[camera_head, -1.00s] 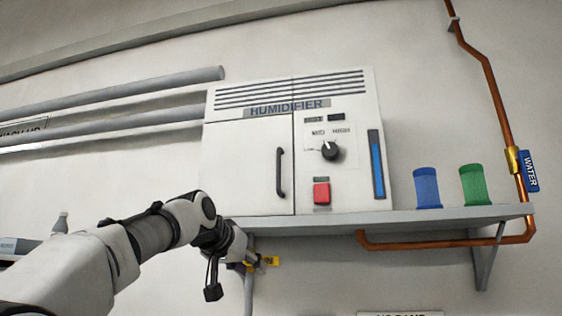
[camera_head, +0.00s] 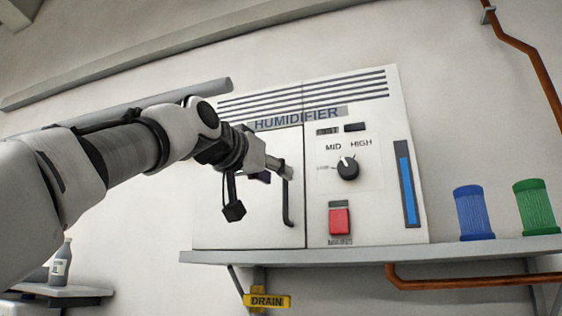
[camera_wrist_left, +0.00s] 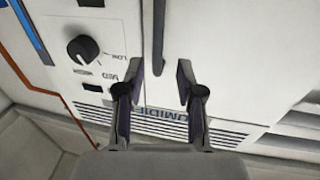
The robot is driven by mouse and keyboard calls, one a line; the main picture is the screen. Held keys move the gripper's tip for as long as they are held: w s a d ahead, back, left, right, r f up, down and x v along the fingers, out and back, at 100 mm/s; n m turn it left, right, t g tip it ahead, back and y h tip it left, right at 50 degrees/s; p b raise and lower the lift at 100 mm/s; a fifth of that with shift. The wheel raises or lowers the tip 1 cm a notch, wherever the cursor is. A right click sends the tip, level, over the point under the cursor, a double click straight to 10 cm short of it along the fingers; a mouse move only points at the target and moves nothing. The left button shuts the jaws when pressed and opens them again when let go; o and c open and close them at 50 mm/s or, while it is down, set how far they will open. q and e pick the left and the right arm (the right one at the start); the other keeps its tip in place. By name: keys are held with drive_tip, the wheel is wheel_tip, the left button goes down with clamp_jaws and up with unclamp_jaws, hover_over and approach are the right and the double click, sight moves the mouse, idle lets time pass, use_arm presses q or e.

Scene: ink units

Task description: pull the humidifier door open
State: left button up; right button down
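The white humidifier (camera_head: 220,215) stands on a wall shelf, and its door (camera_head: 265,225) is shut. The door's dark vertical handle (camera_head: 288,205) shows below my left gripper (camera_head: 285,170), which hides its upper part in the head view. In the left wrist view, the left gripper (camera_wrist_left: 156,78) is open, with its two fingers apart. The handle (camera_wrist_left: 158,35) appears between the fingertips there, with a gap on each side. I cannot tell how deep the handle sits between the fingers. My right gripper is in neither view.
The control panel has a black dial (camera_head: 347,168), a red switch (camera_head: 340,221) and a blue gauge (camera_head: 407,185). Blue (camera_head: 474,213) and green (camera_head: 536,208) cylinders stand on the shelf (camera_head: 350,251) to the right. A copper pipe (camera_head: 450,279) runs below it.

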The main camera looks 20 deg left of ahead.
sight(284, 182)
use_arm(q)
drive_tip(key=x, duration=0.1)
drive_tip(key=p+x, duration=0.1)
drive_tip(key=x, duration=0.1)
drive_tip(key=f+x, duration=0.1)
drive_tip(key=x, duration=0.1)
drive_tip(key=shift+d, duration=0.3)
drive_tip(key=shift+s+a+r, duration=0.1)
drive_tip(key=shift+s+a, duration=0.2)
drive_tip(key=shift+s, duration=0.2)
drive_tip(key=c, duration=0.3)
clamp_jaws()
